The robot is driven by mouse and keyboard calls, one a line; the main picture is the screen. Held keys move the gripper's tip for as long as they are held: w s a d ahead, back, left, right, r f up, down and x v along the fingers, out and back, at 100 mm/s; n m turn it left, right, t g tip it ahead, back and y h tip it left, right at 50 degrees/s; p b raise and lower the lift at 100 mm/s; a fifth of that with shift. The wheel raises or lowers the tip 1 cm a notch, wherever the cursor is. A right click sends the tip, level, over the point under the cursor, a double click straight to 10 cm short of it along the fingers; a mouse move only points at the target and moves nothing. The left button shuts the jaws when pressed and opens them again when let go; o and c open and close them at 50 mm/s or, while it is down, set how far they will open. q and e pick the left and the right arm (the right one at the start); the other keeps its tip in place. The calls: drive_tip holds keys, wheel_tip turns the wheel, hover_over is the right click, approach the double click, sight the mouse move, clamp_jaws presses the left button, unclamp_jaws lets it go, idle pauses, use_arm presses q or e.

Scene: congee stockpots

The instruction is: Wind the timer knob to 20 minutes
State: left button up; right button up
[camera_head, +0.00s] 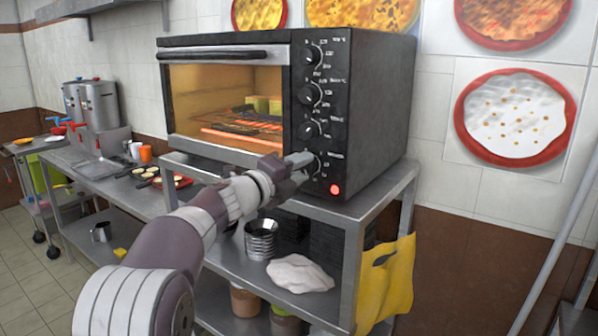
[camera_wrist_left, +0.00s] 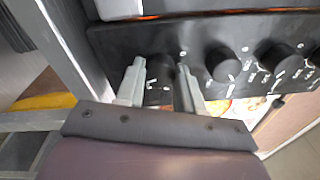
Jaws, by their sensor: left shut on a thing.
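The black oven (camera_head: 370,100) stands on a steel shelf unit and has a column of several round black knobs on its front right panel. My left gripper (camera_head: 300,160) reaches the lowest knob (camera_head: 314,167), which I take as the timer knob. In the left wrist view, the two grey fingers of my left gripper (camera_wrist_left: 160,92) stand on either side of this knob (camera_wrist_left: 160,72) and are shut on it. Its pointer and the small dial marks around it are too small to read. My right gripper is in neither view.
A red lamp (camera_head: 335,190) glows below the knob. The oven's glass door (camera_head: 225,105) is shut, with glowing elements inside. The shelf unit (camera_head: 385,190) holds metal cups (camera_head: 261,240) and a white cloth (camera_head: 299,273); a yellow bag (camera_head: 386,285) hangs on its right side.

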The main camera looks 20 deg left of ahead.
use_arm(q)
drive_tip(key=shift+f, duration=0.15)
drive_tip(key=o, duration=1)
drive_tip(key=shift+o, duration=0.2)
drive_tip(key=shift+s, duration=0.1)
drive_tip(key=shift+s+a, duration=0.25)
drive_tip(key=shift+s, duration=0.1)
drive_tip(key=b+v, duration=0.2)
drive_tip(key=v, duration=0.9)
drive_tip(key=shift+s, duration=0.35)
